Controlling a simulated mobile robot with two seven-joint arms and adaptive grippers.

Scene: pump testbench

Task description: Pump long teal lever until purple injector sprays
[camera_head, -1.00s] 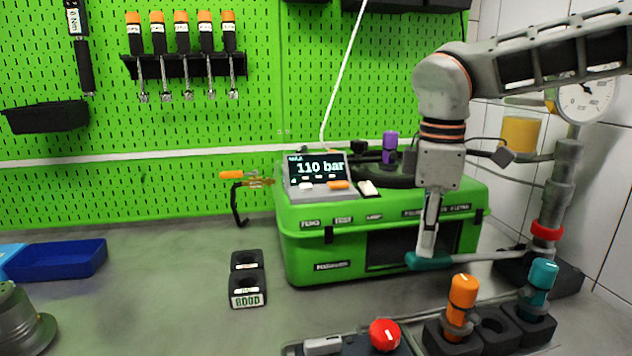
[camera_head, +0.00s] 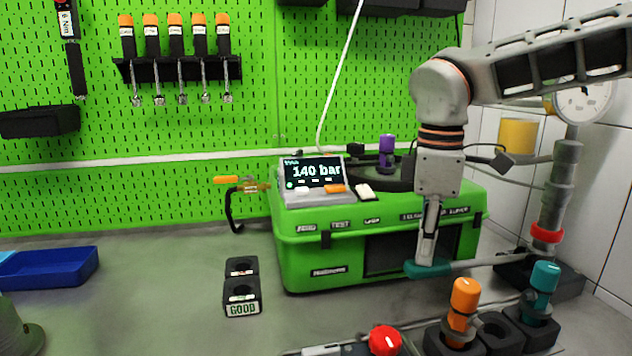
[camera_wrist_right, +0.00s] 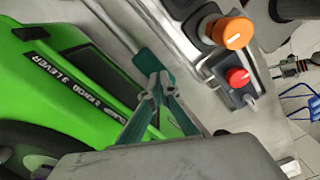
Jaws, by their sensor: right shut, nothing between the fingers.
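The long lever is a grey rod with a teal grip (camera_head: 427,270), lying almost level in front of the green case and reaching right to the pump column (camera_head: 563,195). My right gripper (camera_head: 428,260) points down, shut and empty, with its fingertips at the top of the teal grip. The grip also shows past the fingers in the right wrist view (camera_wrist_right: 149,62). The purple injector (camera_head: 387,146) stands upright on top of the green case; I see no spray at it. The display (camera_head: 314,172) reads 140 bar.
The green case (camera_head: 305,262) stands behind the lever. An orange injector (camera_head: 464,300) and a teal injector (camera_head: 541,290) stand in a black holder at front right, near a red knob (camera_head: 385,340). A black GOOD block (camera_head: 241,290) and a blue tray (camera_head: 55,268) lie left.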

